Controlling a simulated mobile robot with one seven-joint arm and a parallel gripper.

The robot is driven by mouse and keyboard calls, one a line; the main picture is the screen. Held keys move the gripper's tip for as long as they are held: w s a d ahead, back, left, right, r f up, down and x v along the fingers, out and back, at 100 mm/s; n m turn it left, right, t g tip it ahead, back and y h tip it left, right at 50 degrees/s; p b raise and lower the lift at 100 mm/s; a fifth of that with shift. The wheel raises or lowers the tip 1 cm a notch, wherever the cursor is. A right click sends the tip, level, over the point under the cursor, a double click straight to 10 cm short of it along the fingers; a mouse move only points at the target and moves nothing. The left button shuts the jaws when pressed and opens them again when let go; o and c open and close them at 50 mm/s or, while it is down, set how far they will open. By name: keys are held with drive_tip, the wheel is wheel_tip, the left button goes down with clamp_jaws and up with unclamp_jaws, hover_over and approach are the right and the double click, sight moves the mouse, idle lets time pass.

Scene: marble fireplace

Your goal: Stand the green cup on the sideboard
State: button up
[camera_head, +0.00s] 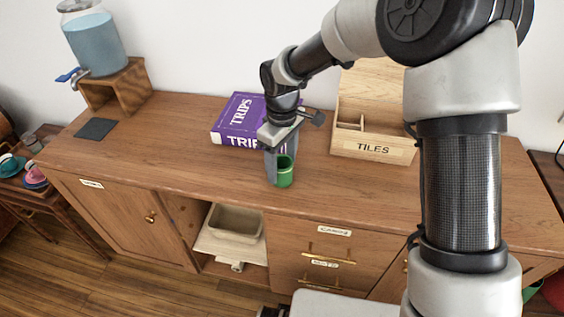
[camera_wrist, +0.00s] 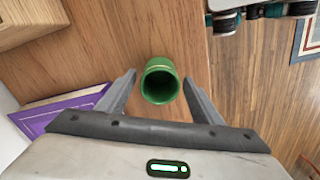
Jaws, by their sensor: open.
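The green cup (camera_head: 285,177) stands upright on the wooden sideboard (camera_head: 180,139), close to its front edge. My gripper (camera_head: 280,166) points down at the cup and is open. In the wrist view the cup (camera_wrist: 161,82) shows between the tips of the two spread fingers, its open mouth toward the camera and empty. A gap shows on each side of the cup, so the fingers look apart from it. In the head view a finger hides part of the cup's left side.
A purple book (camera_head: 237,112) lies behind the gripper, and a wooden TILES box (camera_head: 374,147) stands to the right. A drink dispenser on a wooden stand (camera_head: 128,90) and a dark mat (camera_head: 96,129) are at the left. The sideboard's left-middle top is clear.

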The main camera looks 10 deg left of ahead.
wheel_tip(320, 180, up, 12)
drive_tip(key=p, duration=0.2)
drive_tip(key=s+d+r+m+t, duration=0.1)
drive_tip(key=s+d+r+m, duration=0.2)
drive_tip(key=d+r, duration=0.35)
drive_tip(key=s+d+r+m+t, duration=0.2)
drive_tip(key=s+d+r+m, duration=0.15)
drive_tip(key=d, duration=0.55)
drive_tip(key=s+d+r+m+t, duration=0.2)
drive_tip(key=s+d+m, duration=0.5)
drive_tip(key=s+d, duration=0.3)
drive_tip(key=s, duration=0.3)
drive_tip(key=shift+r+t, duration=0.15)
drive_tip(key=shift+t, duration=0.15)
drive_tip(key=shift+d, duration=0.1)
